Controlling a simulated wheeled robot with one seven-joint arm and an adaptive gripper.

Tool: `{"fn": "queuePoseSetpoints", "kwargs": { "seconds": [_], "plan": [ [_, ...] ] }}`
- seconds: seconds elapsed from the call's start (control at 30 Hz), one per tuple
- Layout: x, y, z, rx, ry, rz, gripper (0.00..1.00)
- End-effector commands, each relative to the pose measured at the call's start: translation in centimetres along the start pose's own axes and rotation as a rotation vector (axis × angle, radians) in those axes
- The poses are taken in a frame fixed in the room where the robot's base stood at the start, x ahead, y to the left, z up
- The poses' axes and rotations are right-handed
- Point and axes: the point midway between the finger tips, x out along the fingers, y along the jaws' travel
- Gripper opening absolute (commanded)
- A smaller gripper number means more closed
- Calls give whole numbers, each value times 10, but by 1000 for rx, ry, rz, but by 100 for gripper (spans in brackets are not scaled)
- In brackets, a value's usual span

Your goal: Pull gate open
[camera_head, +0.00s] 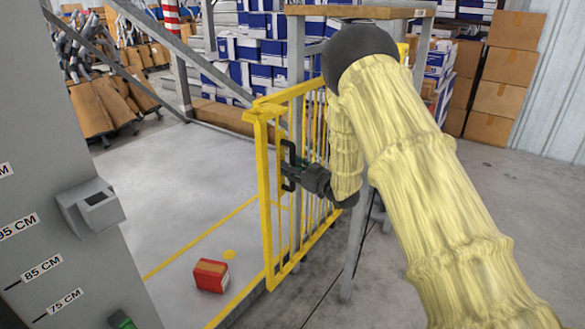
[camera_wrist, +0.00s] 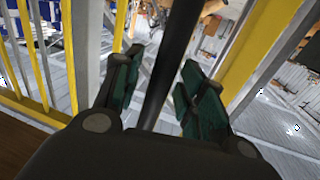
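The yellow barred gate (camera_head: 268,200) stands upright left of my arm in the head view. Its yellow frame also shows in the wrist view (camera_wrist: 265,45). A dark upright bar (camera_wrist: 175,50), seemingly the gate's handle, runs between my two fingers in the wrist view. My gripper (camera_head: 289,168) is level with the middle of the gate, at its dark handle. In the wrist view my gripper (camera_wrist: 160,85) has its green-padded fingers apart, one on each side of the bar, with visible gaps. Whether either pad touches the bar is hard to tell.
A red box (camera_head: 211,275) lies on the floor left of the gate. A grey post with a height scale (camera_head: 85,240) stands at the left. Stacked cartons (camera_head: 505,80) stand at the back right. Grey floor left of the gate is mostly clear.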

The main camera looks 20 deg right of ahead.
Motion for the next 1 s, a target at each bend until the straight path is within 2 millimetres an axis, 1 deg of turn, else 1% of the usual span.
{"fn": "queuePoseSetpoints", "kwargs": {
  "seconds": [0.03,0.2,0.37,0.47,0.57,0.7,0.8,0.9,1.0],
  "plan": [
    [0,0,0,0,0,0,30],
    [0,0,0,0,0,0,0],
    [-1,1,0,0,0,1,0],
    [0,5,0,0,1,1,0],
    [3,20,-2,0,3,2,0],
    [9,51,-2,-1,4,3,0],
    [13,69,-2,-2,4,1,0],
    [16,82,-1,0,2,2,0],
    [17,89,-1,-1,2,1,0]
  ]
}}
